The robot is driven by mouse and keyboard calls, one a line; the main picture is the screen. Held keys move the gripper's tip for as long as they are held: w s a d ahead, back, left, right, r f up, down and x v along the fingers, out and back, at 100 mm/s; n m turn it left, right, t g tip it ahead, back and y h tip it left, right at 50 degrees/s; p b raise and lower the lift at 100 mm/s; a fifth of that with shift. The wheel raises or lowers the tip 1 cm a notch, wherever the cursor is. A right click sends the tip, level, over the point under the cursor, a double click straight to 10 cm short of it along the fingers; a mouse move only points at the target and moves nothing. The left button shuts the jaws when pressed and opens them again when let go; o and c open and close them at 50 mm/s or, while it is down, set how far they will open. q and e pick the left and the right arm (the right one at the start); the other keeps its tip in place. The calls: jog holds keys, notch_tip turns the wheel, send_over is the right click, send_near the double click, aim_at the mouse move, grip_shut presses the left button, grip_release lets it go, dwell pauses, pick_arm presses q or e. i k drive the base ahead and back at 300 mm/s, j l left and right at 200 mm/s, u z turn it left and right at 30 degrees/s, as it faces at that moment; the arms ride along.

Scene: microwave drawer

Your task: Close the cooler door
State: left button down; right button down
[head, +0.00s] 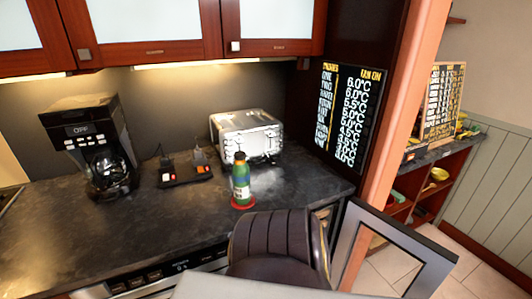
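A grey-framed door with a pane in it (437,259) stands swung out at the lower right, past the end of the counter. It looks like the cooler door, and it is open at an angle to the counter front. Its lower part is cut off by the picture edge. The inside of the cooler is hidden. Neither of my grippers shows in the head view, so I see nothing touching the door.
A dark, padded, rounded thing like a chair back (275,245) stands left of the door, before the counter (115,222). A green bottle (241,182), toaster (246,137) and coffee maker (88,145) stand on the counter. Tiled floor shows at right.

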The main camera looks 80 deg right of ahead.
aim_at(440, 261)
jog(key=k+z, duration=0.2)
jog(key=k, duration=0.75)
jog(key=k+l+z, duration=0.1)
jog(key=k, duration=0.3)
jog(key=k+l+z, duration=0.1)
jog(key=k, duration=0.25)
jog(key=k+l+z, duration=0.1)
jog(key=k+l, duration=0.15)
jog(key=l, duration=0.15)
jog(key=k+l, duration=0.25)
jog(key=l, duration=0.2)
jog(key=l+z, duration=0.25)
jog(key=l, duration=0.95)
jog(key=i+l+z, duration=0.15)
jog(key=l, duration=0.55)
jog(key=k, duration=0.05)
